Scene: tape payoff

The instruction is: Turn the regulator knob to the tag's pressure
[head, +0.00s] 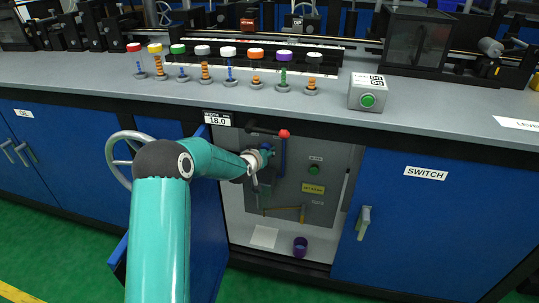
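A white tag (217,119) with a dark top line too small to read and the figure 18.0 sits on the bench's front edge. Below it, an open cabinet shows a grey panel (330,160). My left arm, teal, reaches into this cabinet, and my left gripper (264,186) is a small dark shape in front of the panel's left part. I cannot tell whether its fingers are open or shut. I cannot make out the regulator knob; the wrist and gripper cover that part of the panel. My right gripper is not in view.
A red-tipped lever (284,133) juts out above my wrist. The panel has a green button (314,170) and a yellow label (313,188). A purple cup (300,247) and a white sheet (264,237) lie on the cabinet floor. A handwheel (118,160) is left of my elbow.

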